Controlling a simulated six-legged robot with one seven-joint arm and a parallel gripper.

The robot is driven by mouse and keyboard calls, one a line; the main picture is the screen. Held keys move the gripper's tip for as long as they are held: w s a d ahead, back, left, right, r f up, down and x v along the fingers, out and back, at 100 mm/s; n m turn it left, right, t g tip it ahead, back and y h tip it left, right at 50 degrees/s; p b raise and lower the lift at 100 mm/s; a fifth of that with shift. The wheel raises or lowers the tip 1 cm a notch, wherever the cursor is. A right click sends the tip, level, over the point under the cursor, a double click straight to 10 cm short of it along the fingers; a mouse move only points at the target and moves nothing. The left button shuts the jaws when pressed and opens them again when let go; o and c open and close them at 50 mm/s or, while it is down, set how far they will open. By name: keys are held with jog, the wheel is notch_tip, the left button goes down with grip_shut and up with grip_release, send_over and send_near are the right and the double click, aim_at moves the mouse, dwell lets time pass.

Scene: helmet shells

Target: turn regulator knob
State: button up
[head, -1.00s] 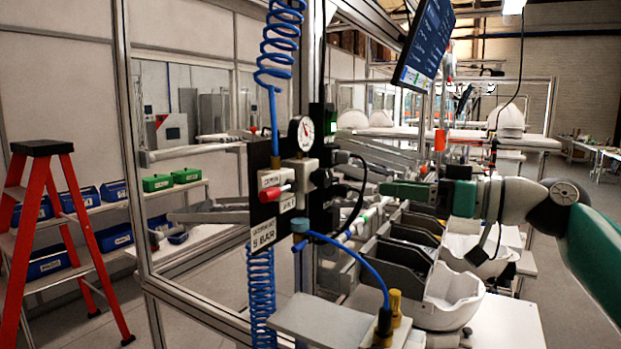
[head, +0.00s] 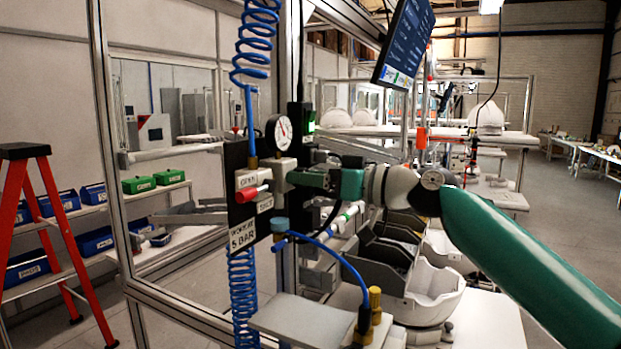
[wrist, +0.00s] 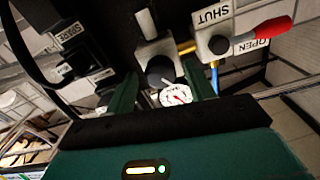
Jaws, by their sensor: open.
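The regulator's dark round knob (wrist: 160,70) sits on a grey block in the wrist view, with a white pointer-like mark on it. The white pressure gauge (wrist: 176,97) is just beside it. In the head view the gauge (head: 279,132) tops the black panel (head: 236,160), and the grey regulator body (head: 283,168) is partly behind my gripper (head: 292,178). The knob itself is hidden there. My gripper (wrist: 159,78) is open, its green fingers on either side of the knob in the wrist view. Contact cannot be told.
A valve with a red lever (head: 251,193), labelled SHUT and OPEN, is close beside the regulator. A "5 BAR" sign (head: 243,236) and blue coiled hoses (head: 243,300) hang near. A grey plate (head: 300,318) and brass fitting (head: 374,300) stand below. A screen (head: 404,45) hangs above.

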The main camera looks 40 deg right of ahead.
jog(key=shift+w+a, duration=0.15)
jog(key=c, duration=1)
jog(key=shift+m, duration=0.4)
jog(key=m, duration=1.1)
jog(key=shift+f, duration=0.1)
